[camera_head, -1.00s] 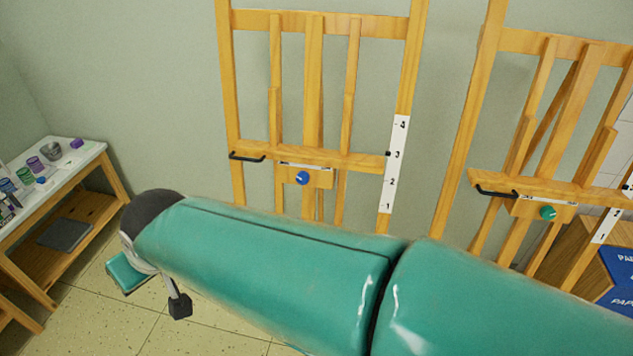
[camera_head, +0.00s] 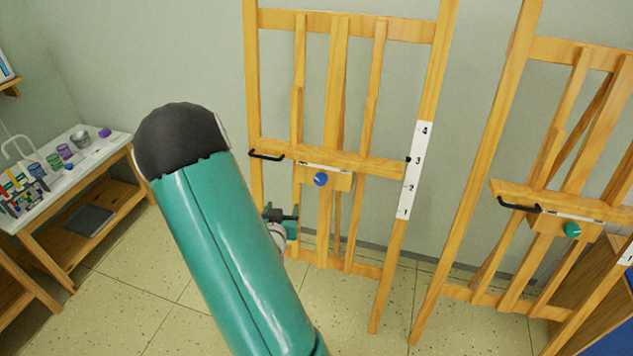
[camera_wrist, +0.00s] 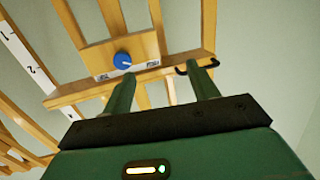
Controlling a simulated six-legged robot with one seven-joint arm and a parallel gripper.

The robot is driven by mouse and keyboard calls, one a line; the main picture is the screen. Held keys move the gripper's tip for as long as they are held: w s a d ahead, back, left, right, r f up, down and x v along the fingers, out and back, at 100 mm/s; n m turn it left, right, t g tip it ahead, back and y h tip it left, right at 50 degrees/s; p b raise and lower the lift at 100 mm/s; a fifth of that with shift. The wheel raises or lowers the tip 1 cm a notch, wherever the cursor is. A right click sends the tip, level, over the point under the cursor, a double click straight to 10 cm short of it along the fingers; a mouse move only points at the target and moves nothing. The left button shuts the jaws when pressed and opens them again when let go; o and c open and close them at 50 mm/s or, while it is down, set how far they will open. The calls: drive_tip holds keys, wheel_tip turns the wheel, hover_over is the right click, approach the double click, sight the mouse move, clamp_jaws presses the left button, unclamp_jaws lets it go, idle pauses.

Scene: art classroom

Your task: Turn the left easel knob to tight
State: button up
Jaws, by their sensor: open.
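The left easel (camera_head: 446,30) stands against the wall. Its blue round knob (camera_head: 320,179) sits on a wooden block under the crossbar, below a white label strip. A small pale mark shows on the knob, but its setting cannot be read. My gripper (camera_head: 282,212) is below and to the left of the knob in the head view, partly hidden behind my arm. In the wrist view my gripper (camera_wrist: 161,78) is open and empty, its two green fingers pointing up toward the easel. The blue knob (camera_wrist: 122,60) shows just beyond the left fingertip, not between the fingers.
A black handle (camera_head: 266,155) sticks out at the crossbar's left end. A white height scale (camera_head: 415,170) runs up the easel's right post. A second easel (camera_head: 470,150) with a green knob (camera_head: 572,230) stands at right. A supply table (camera_head: 110,148) stands at left.

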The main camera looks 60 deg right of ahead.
sight(320, 181)
drive_tip(key=s+d+f+g+h, duration=0.1)
drive_tip(key=s+d+h, duration=0.2)
drive_tip(key=s, duration=0.4)
drive_tip(key=x, duration=1.4)
drive_tip(key=shift+s+f, duration=0.1)
drive_tip(key=shift+s, duration=0.05)
drive_tip(key=c, duration=1)
